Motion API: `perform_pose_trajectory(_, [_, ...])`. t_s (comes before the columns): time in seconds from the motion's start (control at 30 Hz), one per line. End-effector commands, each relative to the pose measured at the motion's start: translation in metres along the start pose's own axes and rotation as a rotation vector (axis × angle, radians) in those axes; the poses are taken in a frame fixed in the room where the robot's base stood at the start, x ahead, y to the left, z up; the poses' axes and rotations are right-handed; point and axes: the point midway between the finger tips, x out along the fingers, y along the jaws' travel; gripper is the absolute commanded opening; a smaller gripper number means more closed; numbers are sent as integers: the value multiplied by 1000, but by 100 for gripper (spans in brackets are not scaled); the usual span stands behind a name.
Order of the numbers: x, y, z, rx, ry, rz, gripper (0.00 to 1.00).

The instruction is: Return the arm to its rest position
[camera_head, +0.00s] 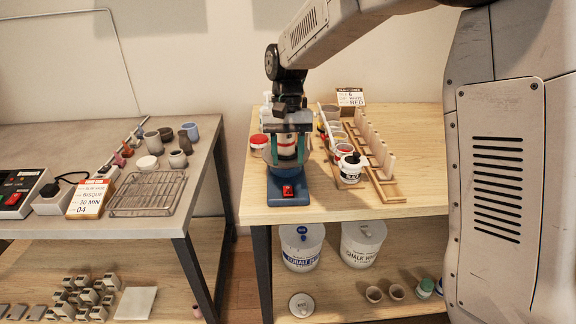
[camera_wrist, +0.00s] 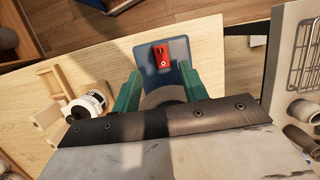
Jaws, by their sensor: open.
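My gripper (camera_head: 287,158) is over the wooden table at the middle of the head view, pointing down, with its two green fingers apart. A pale jar with a red band (camera_head: 287,146) shows between the fingers, above a blue device (camera_head: 289,194) with a red switch. In the wrist view, my gripper (camera_wrist: 158,85) has its fingers on either side of a grey round top (camera_wrist: 163,97). The blue device (camera_wrist: 178,52) lies beyond it. Whether the fingers touch the jar cannot be told. The jar's lower part is partly hidden.
To the right stand a white jar (camera_head: 350,169), several small pots and a wooden rack (camera_head: 372,150). A red-lidded jar (camera_head: 259,144) is close on the left. The grey table (camera_head: 205,165) holds a wire rack (camera_head: 147,194) and cups. Buckets stand on the lower shelf.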

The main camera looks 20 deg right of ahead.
Motion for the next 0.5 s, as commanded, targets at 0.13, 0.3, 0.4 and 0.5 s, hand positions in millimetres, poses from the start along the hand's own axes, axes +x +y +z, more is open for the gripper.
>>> perform_pose_trajectory(0.13, [-1, 0, 0, 0, 0, 0, 44])
perform_pose_trajectory(0.3, [-1, 0, 0, -3, 0, 0, 44])
perform_pose_trajectory(0.4, [4, 2, 2, -42, -8, 7, 44])
perform_pose_trajectory(0.5, [18, 15, 24, -93, -34, 27, 44])
